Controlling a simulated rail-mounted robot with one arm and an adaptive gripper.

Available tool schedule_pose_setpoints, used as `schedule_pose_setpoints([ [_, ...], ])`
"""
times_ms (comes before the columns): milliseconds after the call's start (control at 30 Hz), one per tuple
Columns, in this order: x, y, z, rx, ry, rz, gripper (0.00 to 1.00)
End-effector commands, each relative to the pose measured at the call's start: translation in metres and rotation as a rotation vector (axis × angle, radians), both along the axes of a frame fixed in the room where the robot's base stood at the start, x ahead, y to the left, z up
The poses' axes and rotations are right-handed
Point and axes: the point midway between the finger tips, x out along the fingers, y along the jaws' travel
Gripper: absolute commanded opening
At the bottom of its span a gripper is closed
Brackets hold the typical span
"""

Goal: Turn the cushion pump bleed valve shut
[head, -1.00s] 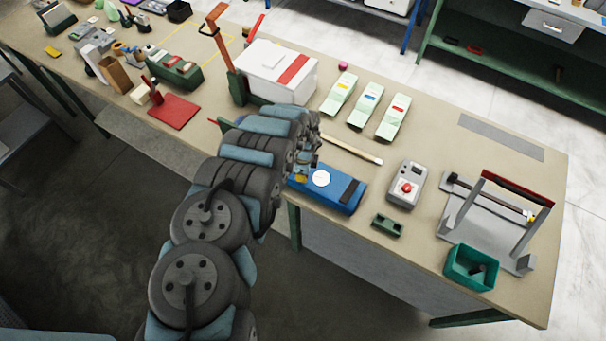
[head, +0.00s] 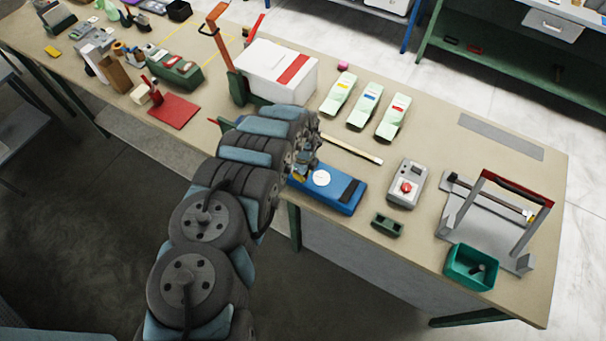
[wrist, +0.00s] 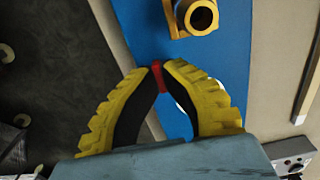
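The blue cushion pump (head: 338,194) lies near the front edge of the bench, with a white round disc and a dark pad on top. In the wrist view its blue top (wrist: 225,60) fills the middle. A brass-coloured fitting with an open round end (wrist: 198,17) is at the top of that view. A narrow red part (wrist: 157,75), apparently the bleed valve's handle, sits between my fingertips. My gripper (wrist: 162,70) has its yellow-and-black fingers closed together on this red part. In the head view my gripper (head: 302,170) is over the pump's left end, and my arm hides the valve.
A grey box with a red knob (head: 406,188) and a small green block (head: 388,224) are to the pump's right. A rod (head: 350,149) lies behind it. A white box with a red stripe (head: 277,72) and an orange-handled press (head: 222,50) stand behind my gripper.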

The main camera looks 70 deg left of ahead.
Motion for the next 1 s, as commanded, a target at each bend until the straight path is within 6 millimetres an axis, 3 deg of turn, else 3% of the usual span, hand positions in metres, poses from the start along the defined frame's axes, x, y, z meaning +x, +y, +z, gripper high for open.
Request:
schedule_pose_setpoints([
  [67,0.001,-0.001,-0.001,-0.001,-0.001,-0.001,0.0],
  [100,0.0,-0.001,-0.001,-0.001,-0.001,-0.001,0.12],
  [200,0.0,-0.001,-0.001,-0.001,-0.001,0.0,0.35],
  [567,0.0,0.0,0.002,0.0,0.0,0.0,0.35],
  [1000,0.0,0.001,0.035,0.002,0.001,0.0,0.35],
])
